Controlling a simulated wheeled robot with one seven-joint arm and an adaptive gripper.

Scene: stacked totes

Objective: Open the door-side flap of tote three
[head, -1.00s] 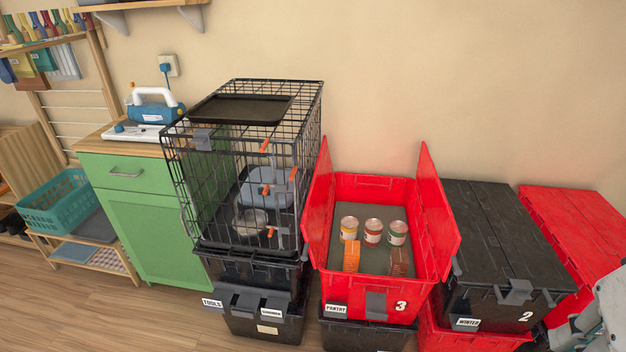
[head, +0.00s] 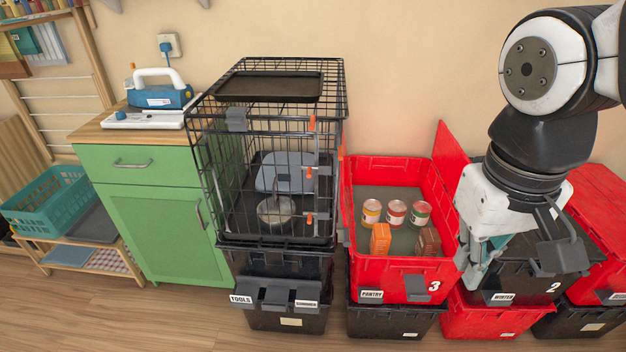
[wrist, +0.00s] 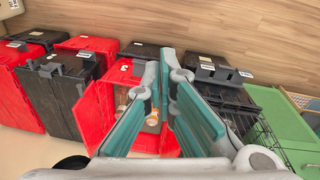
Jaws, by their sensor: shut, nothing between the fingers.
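Tote three (head: 385,278) is red with a "3" and a "PANTRY" label, and stands on a black tote. Its right flap (head: 446,165) stands upright. Its left flap (head: 346,190) is also raised, seen nearly edge-on beside the wire crate. Cans (head: 396,212) and small boxes show inside. My gripper (head: 472,272) is at the tote's right side, outside the wall, empty, pointing down. In the wrist view, its teal-padded fingers (wrist: 168,68) are shut with the red tote (wrist: 95,112) behind them. Whether they touch the tote or flap, I cannot tell.
The wire crate (head: 265,150) stands on black totes close to the left flap. Black tote two (head: 520,283) is to the right, partly behind my arm. A green cabinet (head: 160,225) is at far left. The wooden floor (head: 190,325) in front is clear.

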